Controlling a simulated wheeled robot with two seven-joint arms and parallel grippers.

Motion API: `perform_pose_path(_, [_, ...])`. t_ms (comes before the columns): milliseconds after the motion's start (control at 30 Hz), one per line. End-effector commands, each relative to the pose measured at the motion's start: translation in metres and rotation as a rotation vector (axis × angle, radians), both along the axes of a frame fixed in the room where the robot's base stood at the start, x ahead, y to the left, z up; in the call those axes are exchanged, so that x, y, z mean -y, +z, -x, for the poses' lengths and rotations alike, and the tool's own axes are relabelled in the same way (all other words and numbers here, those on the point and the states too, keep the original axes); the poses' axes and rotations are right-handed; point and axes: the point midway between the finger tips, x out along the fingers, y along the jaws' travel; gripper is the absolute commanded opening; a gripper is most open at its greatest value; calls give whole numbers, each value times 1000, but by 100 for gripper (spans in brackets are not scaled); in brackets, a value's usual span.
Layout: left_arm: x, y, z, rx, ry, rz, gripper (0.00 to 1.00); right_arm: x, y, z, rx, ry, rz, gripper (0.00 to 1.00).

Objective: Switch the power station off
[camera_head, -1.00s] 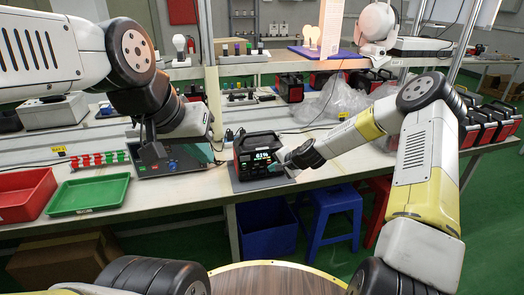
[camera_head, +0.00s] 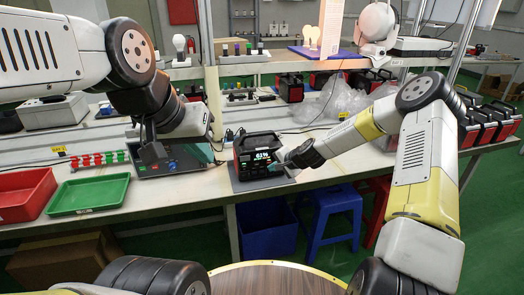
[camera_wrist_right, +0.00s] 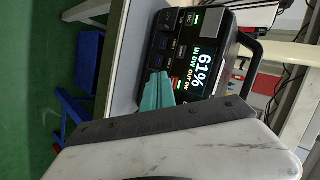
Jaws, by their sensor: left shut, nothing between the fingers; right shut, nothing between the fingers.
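The power station (camera_head: 258,143) is a black box with a lit display, standing near the front edge of the workbench. In the right wrist view its screen (camera_wrist_right: 205,68) is lit and reads 61%, with IN 0W and OUT 0W. My right gripper (camera_head: 284,161) is at the front right of the power station, by its front panel. In the right wrist view its teal fingertips (camera_wrist_right: 155,90) are together beside the screen; I cannot tell whether they touch the panel. My left gripper (camera_head: 150,148) is shut and empty above the bench, left of the power station.
A green tray (camera_head: 60,209) and a red tray (camera_head: 40,211) sit at the bench's left. A panel box (camera_head: 190,168) lies below my left gripper. Plastic bags (camera_head: 345,103) lie behind right. A blue bin (camera_head: 268,245) and blue stool (camera_head: 341,200) stand below.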

Motion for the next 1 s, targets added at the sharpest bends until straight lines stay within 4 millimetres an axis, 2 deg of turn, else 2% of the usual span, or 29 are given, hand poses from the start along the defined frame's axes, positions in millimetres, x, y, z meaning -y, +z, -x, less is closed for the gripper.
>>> perform_pose_path(200, [0, 0, 0, 0, 0, 0, 0, -2, 0, -7, 0, 0, 0, 0])
perform_pose_path(1000, [0, 0, 0, 0, 0, 0, 0, -4, 0, -12, -1, -1, 0, 0])
